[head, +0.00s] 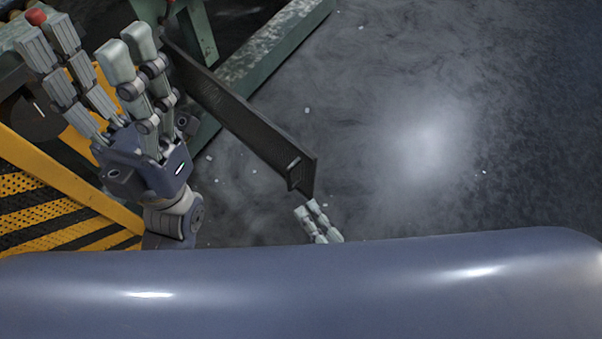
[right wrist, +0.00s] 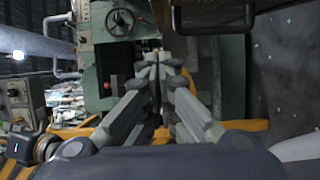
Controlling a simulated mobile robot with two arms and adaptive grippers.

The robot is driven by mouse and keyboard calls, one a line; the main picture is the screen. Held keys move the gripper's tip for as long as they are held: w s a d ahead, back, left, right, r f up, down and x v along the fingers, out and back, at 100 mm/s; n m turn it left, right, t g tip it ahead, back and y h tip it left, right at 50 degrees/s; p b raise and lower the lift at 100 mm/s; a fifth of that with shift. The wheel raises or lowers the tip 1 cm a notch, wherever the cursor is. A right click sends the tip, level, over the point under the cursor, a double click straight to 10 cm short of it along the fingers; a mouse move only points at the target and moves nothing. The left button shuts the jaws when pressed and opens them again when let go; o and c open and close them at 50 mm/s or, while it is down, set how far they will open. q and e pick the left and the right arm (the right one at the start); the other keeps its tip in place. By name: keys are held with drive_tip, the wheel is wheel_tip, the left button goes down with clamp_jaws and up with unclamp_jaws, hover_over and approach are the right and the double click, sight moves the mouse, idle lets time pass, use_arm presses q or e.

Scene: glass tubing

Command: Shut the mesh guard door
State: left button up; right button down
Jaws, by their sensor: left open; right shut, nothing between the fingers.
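The guard door (head: 240,115) is a dark panel seen nearly edge-on in the head view. It stands swung out from the green machine, with a small handle (head: 296,172) near its free end. Part of the door (right wrist: 205,14) and its handle (right wrist: 250,15) show at the top of the right wrist view. My right gripper (head: 307,208) is shut and empty just below the door's free end; its fingers meet in the right wrist view (right wrist: 161,62). I cannot tell whether they touch the door. My left gripper (head: 88,48) is open at the upper left, left of the door.
A yellow guard with black perforated striped panels (head: 40,212) stands at the lower left. The green machine (right wrist: 120,60) has a handwheel (right wrist: 121,20). A green beam (head: 275,45) lies behind the door. The grey floor (head: 430,130) to the right is clear except for small specks.

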drive_tip(key=w+a+b, duration=0.2)
drive_tip(key=w, duration=0.9)
drive_tip(key=shift+w+b, duration=0.25)
drive_tip(key=shift+b, duration=0.05)
drive_tip(key=shift+r, duration=0.1)
